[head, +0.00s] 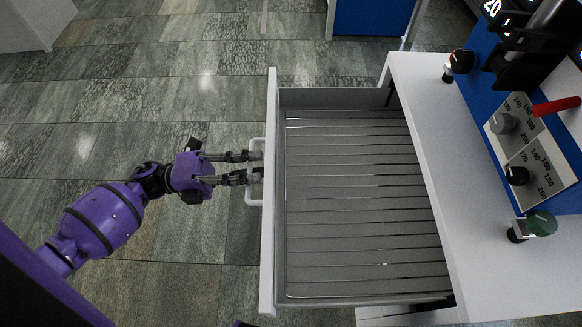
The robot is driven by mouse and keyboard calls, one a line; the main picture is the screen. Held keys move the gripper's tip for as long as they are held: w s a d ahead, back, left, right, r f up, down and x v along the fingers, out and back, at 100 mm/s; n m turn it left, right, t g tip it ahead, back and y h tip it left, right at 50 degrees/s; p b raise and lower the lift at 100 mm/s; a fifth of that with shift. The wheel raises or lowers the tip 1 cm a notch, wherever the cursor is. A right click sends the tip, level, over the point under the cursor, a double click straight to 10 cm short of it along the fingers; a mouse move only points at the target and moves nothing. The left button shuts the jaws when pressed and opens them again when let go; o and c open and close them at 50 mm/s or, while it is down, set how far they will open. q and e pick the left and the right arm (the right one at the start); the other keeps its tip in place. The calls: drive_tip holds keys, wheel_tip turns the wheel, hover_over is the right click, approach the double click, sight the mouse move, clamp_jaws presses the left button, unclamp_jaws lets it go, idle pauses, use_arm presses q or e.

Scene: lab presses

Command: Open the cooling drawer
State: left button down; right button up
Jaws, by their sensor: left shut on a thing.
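The cooling drawer (360,205) is pulled out to the left from under a white bench. Its slatted metal floor shows and is empty. Its white front panel (270,225) carries a pale bar handle (251,199) on the outer side. My left gripper (254,167) comes in from the left and is shut on the handle, with its fingers reaching to the front panel. The exact finger contact is small in the picture. My right gripper is not in view.
The white bench top (445,190) is on the right. On it stands a blue press (485,110) with dials, knobs and a red lever (555,107). Tiled floor (170,100) lies open left of the drawer. A blue-fronted cabinet (372,17) stands at the top.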

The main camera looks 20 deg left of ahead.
use_arm(q)
drive_tip(key=r+b+v, duration=0.1)
drive_tip(key=v, duration=0.5)
drive_tip(key=shift+a, duration=0.45)
drive_tip(key=shift+s, duration=0.15)
drive_tip(key=c, duration=2.1)
unclamp_jaws()
drive_tip(key=v, duration=1.2)
